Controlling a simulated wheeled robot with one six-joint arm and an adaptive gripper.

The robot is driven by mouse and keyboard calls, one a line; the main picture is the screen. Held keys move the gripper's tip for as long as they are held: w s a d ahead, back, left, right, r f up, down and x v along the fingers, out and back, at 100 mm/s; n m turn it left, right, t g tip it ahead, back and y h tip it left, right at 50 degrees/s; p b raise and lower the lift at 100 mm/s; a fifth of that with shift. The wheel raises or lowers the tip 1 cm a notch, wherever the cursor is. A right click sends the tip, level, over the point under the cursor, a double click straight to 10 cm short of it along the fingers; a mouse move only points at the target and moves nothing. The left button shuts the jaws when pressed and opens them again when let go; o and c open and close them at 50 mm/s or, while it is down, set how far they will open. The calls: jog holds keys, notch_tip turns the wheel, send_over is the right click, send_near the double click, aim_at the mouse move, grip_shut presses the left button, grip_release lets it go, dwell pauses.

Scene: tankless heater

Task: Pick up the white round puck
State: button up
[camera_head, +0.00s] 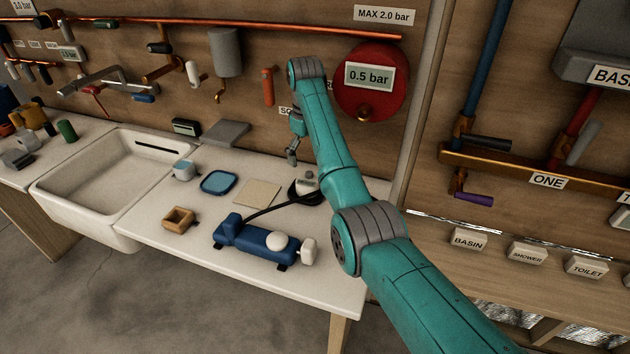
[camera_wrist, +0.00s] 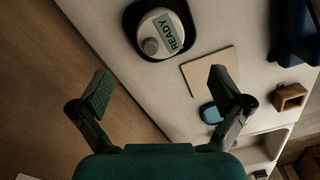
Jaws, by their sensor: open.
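A white round puck-like piece (camera_wrist: 163,22) with a grey knob and a "READY" label sits in a black rounded base (camera_wrist: 139,48) at the top of the wrist view. In the head view the puck (camera_head: 307,177) is partly hidden by my arm, on the counter near the back wall. Another white round piece (camera_head: 277,241) sits on the blue pump-like device (camera_head: 252,239). My gripper (camera_head: 292,157) is open and empty above the counter, a little behind and left of the labelled puck. Its two fingers stand wide apart in the wrist view (camera_wrist: 161,88), with nothing between them.
A beige square pad (camera_head: 258,193), a blue tray (camera_head: 218,182) and a small wooden box (camera_head: 179,219) lie on the counter. A dark hose (camera_head: 278,207) runs from the blue device towards the black base. The sink (camera_head: 110,180) is left; the wall and red tank (camera_head: 371,100) stand behind.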

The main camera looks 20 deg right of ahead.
aim_at(307, 180)
notch_tip(307, 180, down, 10)
jog(key=shift+s+f, duration=0.1)
jog(key=shift+f, duration=0.05)
jog(key=c, duration=1.3)
